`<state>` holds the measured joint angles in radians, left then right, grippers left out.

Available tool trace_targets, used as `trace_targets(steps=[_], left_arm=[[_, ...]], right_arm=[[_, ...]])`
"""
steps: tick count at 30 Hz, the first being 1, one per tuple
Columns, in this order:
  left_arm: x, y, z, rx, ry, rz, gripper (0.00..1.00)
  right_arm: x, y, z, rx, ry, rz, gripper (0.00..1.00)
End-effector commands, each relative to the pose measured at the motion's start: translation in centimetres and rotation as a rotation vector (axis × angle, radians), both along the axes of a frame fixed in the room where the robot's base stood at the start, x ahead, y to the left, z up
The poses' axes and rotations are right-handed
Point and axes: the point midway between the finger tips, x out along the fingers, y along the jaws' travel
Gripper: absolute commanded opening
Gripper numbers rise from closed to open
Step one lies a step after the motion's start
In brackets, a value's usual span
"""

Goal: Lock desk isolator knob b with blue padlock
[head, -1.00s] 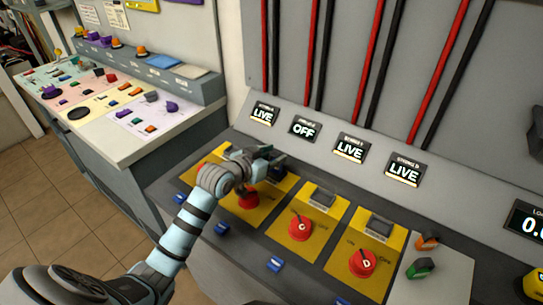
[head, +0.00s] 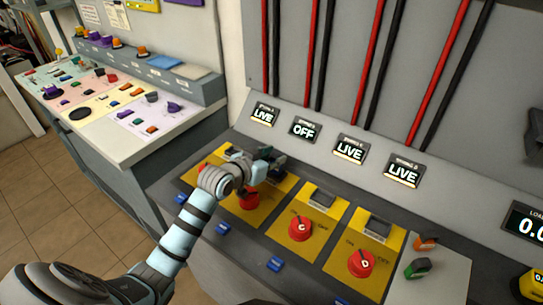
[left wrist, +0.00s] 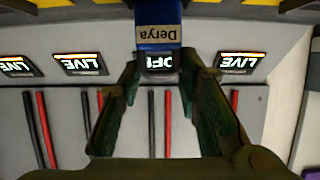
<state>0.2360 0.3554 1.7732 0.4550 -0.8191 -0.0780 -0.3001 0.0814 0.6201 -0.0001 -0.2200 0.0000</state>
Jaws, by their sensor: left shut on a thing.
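My left gripper (head: 270,160) is over the second yellow isolator plate from the left, just behind its red knob (head: 248,199). In the left wrist view my left gripper (left wrist: 160,68) is shut on the blue padlock (left wrist: 158,12), which carries a name label reading "Derya". The display (head: 304,131) above this second plate reads OFF. My wrist covers part of the plate and most of the leftmost knob. Whether the padlock touches the plate is hidden. My right gripper is not in view.
Two more red knobs (head: 300,228) (head: 361,263) sit on yellow plates to the right, below LIVE displays. A side desk (head: 150,150) with coloured pieces stands left.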

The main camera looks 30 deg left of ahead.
Motion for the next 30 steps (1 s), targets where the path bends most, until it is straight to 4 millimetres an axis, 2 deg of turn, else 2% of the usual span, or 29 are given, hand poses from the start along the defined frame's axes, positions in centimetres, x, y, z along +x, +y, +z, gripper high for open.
trace_targets(steps=[11, 29, 30], left_arm=[[0.0, 0.0, 0.0, 0.000, -0.001, 0.000, 0.01], [0.0, 0.0, -1.1, 0.001, -0.002, 0.000, 0.01], [0.0, 0.0, -1.1, 0.001, -0.002, 0.000, 0.36]], right_arm=[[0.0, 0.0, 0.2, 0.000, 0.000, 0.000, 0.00], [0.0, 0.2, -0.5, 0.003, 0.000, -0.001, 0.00], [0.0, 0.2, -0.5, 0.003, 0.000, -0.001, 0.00]])
